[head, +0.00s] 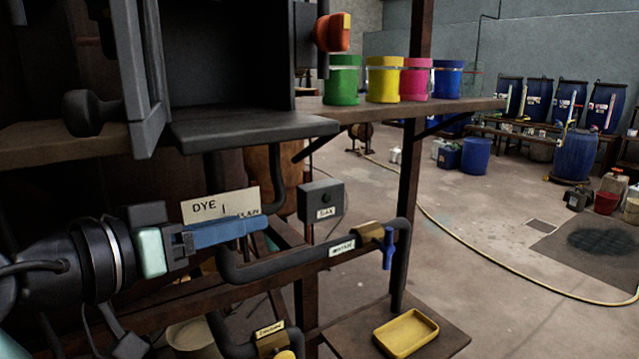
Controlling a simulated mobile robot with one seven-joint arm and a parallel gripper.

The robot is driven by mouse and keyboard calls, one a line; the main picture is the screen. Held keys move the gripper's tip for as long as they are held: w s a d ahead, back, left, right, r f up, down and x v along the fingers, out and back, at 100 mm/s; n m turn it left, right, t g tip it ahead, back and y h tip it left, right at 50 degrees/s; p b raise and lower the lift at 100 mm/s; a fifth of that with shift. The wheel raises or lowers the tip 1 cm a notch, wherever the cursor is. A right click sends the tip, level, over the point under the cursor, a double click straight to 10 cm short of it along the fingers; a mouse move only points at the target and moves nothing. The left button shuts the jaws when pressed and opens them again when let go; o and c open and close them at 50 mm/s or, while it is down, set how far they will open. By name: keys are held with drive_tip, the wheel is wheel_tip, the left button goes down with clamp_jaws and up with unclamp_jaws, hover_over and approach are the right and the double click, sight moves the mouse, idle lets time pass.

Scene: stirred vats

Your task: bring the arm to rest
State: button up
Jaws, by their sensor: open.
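My arm comes in from the lower left, and my gripper (182,249) is at its end, with dark and mint-green parts. The gripper is open. It is at the left end of a long blue bar (226,232), which looks like a lever. I cannot tell whether they touch. The bar lies in front of a pale sign (207,207) reading "DYE" and, partly covered, what looks like "DRAIN". The fingertips are hard to make out.
A dark pipe (290,266) with a blue-handled tap (388,248) runs close right of the gripper. A grey box (320,199) is above it. An open dark cabinet (230,60) and a shelf (400,108) with coloured pots are higher. A yellow tray (406,332) lies lower right.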

drive_tip(key=w+d+f+n+t+y, duration=0.2)
drive_tip(key=w+d+f+y, duration=0.2)
drive_tip(key=d+f, duration=0.25)
drive_tip(key=s+d+t+y, duration=0.2)
drive_tip(key=s+d+y, duration=0.25)
drive_tip(key=d, duration=0.25)
drive_tip(key=s+r+t, duration=0.5)
drive_tip(key=s+r, duration=0.1)
drive_tip(key=r, duration=0.7)
drive_tip(key=s+a+r+n+t, duration=0.1)
drive_tip(key=s+r+t, duration=0.4)
drive_tip(key=r, duration=0.8)
drive_tip(key=shift+s, duration=0.6)
